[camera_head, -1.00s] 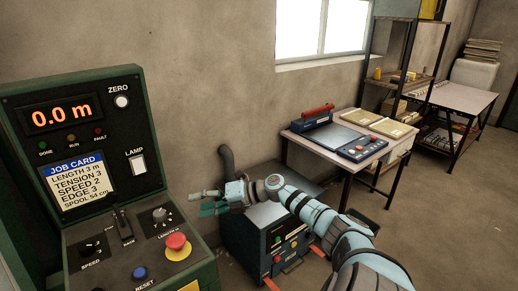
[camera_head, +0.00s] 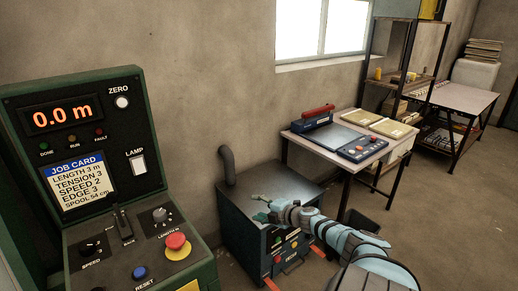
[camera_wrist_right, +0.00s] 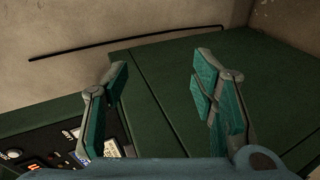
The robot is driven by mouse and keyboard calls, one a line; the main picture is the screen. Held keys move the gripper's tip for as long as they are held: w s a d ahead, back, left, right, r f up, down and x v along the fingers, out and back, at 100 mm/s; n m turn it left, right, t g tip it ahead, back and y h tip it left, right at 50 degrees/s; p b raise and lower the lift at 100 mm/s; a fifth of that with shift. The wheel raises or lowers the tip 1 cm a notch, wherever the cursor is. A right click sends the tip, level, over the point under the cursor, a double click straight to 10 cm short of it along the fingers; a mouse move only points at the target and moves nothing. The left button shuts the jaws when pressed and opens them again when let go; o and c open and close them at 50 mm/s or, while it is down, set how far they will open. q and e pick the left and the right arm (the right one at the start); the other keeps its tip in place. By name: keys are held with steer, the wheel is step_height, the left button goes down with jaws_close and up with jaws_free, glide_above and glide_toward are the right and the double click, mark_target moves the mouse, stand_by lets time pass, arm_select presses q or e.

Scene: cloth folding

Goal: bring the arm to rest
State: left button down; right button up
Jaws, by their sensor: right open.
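My right arm (camera_head: 345,240) comes in from the lower right in the head view. Behind the fingers is a dark green surface (camera_wrist_right: 165,65) with part of a control panel (camera_wrist_right: 75,140) at lower left. My left gripper is not in view.
The green control console (camera_head: 125,215) stands at the left, its display reading 0.0 m, with a red stop button (camera_head: 176,242). A table (camera_head: 325,150) with a blue-edged device stands behind on the right. Shelving (camera_head: 405,60) and another table (camera_head: 460,100) are farther back. Floor at right is clear.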

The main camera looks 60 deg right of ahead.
stand_by(0.5)
steer(key=s+d+f+m+g+h, duration=0.1)
steer(key=s+f+m+g+h, duration=0.1)
steer(key=s+f+m, duration=0.3)
steer(key=s+f+m+g+h, duration=0.1)
steer(key=s+f+m+g, duration=0.15)
steer(key=f, duration=0.55)
steer(key=s+a+f+m+g, duration=0.4)
steer(key=s+a+f, duration=0.5)
steer(key=s+f, duration=0.35)
steer(key=s+a+f+m+g+y, duration=0.1)
steer(key=s+a+f, duration=0.3)
steer(key=a, duration=0.5)
steer(key=s+a+f+m+g+y, duration=0.1)
steer(key=s+a+f, duration=0.3)
steer(key=s+a, duration=0.4)
steer(key=s+a+f+m+g+y, duration=0.1)
steer(key=s+a+f, duration=0.3)
steer(key=a, duration=0.6)
steer(key=shift+s+a+g+y, duration=0.2)
steer(key=shift+s+g+y, duration=0.15)
steer(key=shift+s+y, duration=0.6)
